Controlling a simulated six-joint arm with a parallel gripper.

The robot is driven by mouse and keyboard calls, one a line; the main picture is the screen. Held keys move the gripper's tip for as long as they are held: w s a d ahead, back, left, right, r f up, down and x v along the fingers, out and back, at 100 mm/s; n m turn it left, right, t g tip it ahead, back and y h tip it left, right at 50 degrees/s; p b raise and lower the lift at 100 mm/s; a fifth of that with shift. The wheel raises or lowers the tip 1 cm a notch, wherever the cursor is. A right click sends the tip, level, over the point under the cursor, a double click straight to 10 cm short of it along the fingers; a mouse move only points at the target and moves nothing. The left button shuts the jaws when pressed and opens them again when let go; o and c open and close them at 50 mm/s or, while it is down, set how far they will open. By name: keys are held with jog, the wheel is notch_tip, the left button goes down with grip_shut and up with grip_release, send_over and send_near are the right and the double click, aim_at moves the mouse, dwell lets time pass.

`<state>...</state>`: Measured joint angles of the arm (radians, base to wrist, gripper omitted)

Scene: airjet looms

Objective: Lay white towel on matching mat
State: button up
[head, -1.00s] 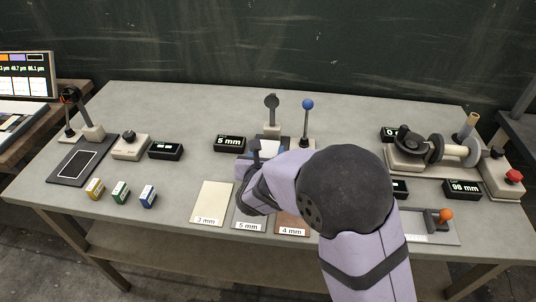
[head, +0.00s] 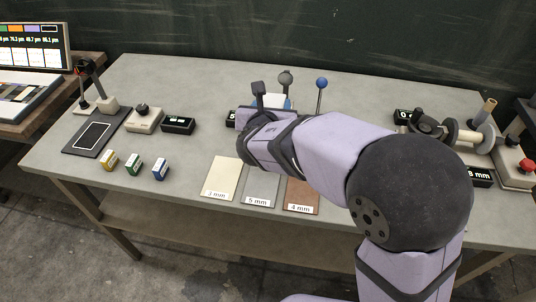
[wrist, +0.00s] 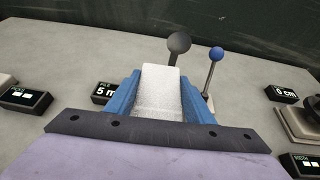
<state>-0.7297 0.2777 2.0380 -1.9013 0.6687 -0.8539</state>
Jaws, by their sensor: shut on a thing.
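My gripper (wrist: 161,90) has blue fingers on both sides of a white, rough-textured towel (wrist: 159,82) and is shut on it. In the head view the towel (head: 277,101) shows only in part above my wrist, near the back levers; the fingers are mostly hidden there. Three labelled mats lie side by side along the front: a cream one reading 3 mm (head: 223,174), a grey one reading 5 mm (head: 262,182) and a brown one reading 4 mm (head: 301,192). A black display (wrist: 103,93) beside the towel reads 5 m, the rest hidden by a finger.
A grey-knobbed post (head: 286,80) and a blue-knobbed lever (head: 321,90) stand close behind my gripper. Yellow, green and blue small boxes (head: 133,165) are at front left. A winding device (head: 450,133) and a red button (head: 526,166) are at right.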

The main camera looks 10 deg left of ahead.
jog(key=s+a+r+n+y, duration=0.3)
jog(key=s+a+y, duration=0.1)
jog(key=s+a, duration=0.65)
jog(key=m+h, duration=0.4)
send_over(263, 179)
notch_tip(263, 179, down, 3)
jog(key=shift+f+b, duration=0.9)
jog(key=shift+f, duration=4.3)
jog(key=shift+f, duration=0.15)
jog(key=o, duration=1.2)
jog(key=shift+c, duration=0.2)
